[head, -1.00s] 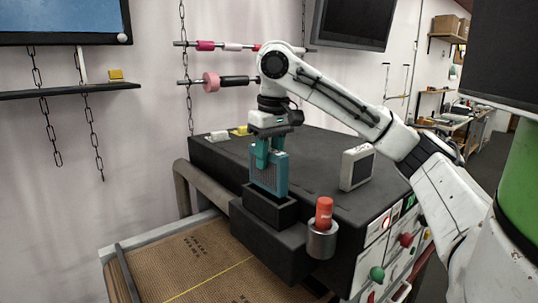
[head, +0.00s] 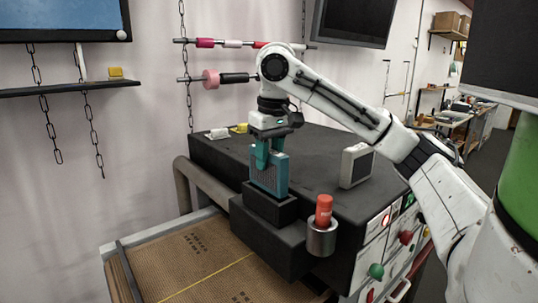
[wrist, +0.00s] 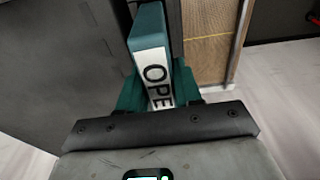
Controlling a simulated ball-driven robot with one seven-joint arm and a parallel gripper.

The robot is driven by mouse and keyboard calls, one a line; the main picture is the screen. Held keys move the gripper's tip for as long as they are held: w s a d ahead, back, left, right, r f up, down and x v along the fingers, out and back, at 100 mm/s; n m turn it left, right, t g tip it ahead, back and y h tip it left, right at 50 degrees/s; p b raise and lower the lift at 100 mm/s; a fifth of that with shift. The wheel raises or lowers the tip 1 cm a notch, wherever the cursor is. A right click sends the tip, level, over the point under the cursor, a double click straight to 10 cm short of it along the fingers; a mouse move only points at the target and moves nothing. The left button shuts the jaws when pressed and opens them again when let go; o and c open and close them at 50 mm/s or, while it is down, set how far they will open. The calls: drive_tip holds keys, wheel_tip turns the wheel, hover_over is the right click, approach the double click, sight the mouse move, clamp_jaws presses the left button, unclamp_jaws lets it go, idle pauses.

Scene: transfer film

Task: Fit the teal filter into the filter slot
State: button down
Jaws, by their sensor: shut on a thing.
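The teal filter (head: 270,176) stands upright in the head view, with its lower end at the top of the black filter slot block (head: 270,208). Whether its lower edge is inside the opening I cannot tell. My gripper (head: 268,157) is above the block, its teal fingers shut on the filter's upper part. In the wrist view the filter (wrist: 147,28) shows its narrow teal edge with a white label reading "OPE", between the fingers of my gripper (wrist: 158,92). The slot opening is hidden in both views.
A grey-framed filter (head: 356,166) stands on the dark machine top (head: 318,160) to the right. A red cylinder (head: 324,210) sits in a metal cup (head: 321,238) at the front. A brown conveyor belt (head: 205,265) runs below. Small white and yellow items lie at the back left.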

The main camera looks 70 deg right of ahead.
sight(269, 176)
drive_tip(key=shift+f+b, duration=1.1)
drive_tip(key=shift+f, duration=1.55)
drive_tip(key=c, duration=0.7)
unclamp_jaws()
drive_tip(key=r, duration=0.7)
drive_tip(key=s+r, duration=0.1)
drive_tip(key=r, duration=0.2)
drive_tip(key=shift+a+r+b, duration=0.35)
drive_tip(key=shift+r+b, duration=0.05)
